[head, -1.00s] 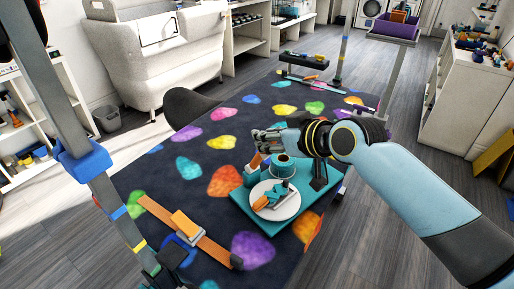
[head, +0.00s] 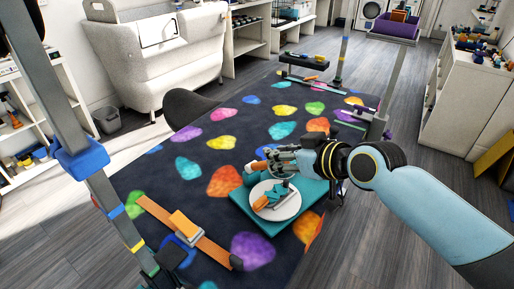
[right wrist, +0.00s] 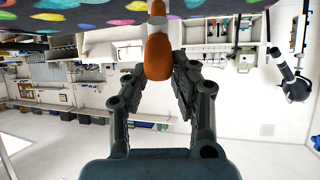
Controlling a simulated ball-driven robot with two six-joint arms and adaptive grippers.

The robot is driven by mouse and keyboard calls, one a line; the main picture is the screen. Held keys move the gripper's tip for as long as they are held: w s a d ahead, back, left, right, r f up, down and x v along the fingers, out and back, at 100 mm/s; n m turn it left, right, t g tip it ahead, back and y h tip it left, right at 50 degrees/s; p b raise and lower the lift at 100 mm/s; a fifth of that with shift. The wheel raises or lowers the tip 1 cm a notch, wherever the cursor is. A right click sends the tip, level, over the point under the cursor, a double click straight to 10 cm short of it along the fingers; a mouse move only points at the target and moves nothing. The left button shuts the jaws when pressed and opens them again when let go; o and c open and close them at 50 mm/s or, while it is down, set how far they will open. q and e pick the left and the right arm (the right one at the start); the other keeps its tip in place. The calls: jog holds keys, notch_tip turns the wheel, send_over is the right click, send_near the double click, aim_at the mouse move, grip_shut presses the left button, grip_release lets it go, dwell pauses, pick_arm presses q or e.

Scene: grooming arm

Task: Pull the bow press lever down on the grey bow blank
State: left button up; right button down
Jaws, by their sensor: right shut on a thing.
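The bow press stands on a teal base (head: 262,222) at the right front of the patterned table. A pale round plate (head: 290,207) on it carries teal and orange pieces (head: 270,196). I cannot clearly pick out a grey bow blank. My right gripper (head: 268,160) is low over the back of the press, its arm coming in from the right. It is shut on the lever's orange handle (head: 257,167), which also shows between the fingers in the right wrist view (right wrist: 158,57). The gripper hides the lever's pivot. My left gripper is not in view.
A post with a blue collar (head: 80,158) rises at the left edge of the table. An orange-brown strip (head: 208,244) with a block on it lies at the front left. A dark tray (head: 306,61) stands at the far end. The table's middle is clear.

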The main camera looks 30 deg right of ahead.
jog(key=shift+s+d+f+b, duration=0.1)
jog(key=shift+s+f+b, duration=0.4)
jog(key=shift+f, duration=0.3)
jog(key=shift+s+f+b, duration=0.35)
jog(key=shift+f+b, duration=0.2)
jog(key=shift+f, duration=0.25)
jog(key=shift+s+d+f, duration=0.15)
jog(key=shift+s+f, duration=0.1)
jog(key=shift+f, duration=0.1)
jog(key=r, duration=0.1)
jog(key=w+r+p, duration=0.1)
jog(key=r+p, duration=0.1)
jog(key=shift+w+r, duration=0.25)
jog(key=shift+w, duration=0.1)
jog(key=shift+w+a+r+p, duration=0.15)
jog(key=shift+a+p, duration=0.05)
jog(key=shift+p, duration=0.1)
jog(key=shift+r, duration=0.1)
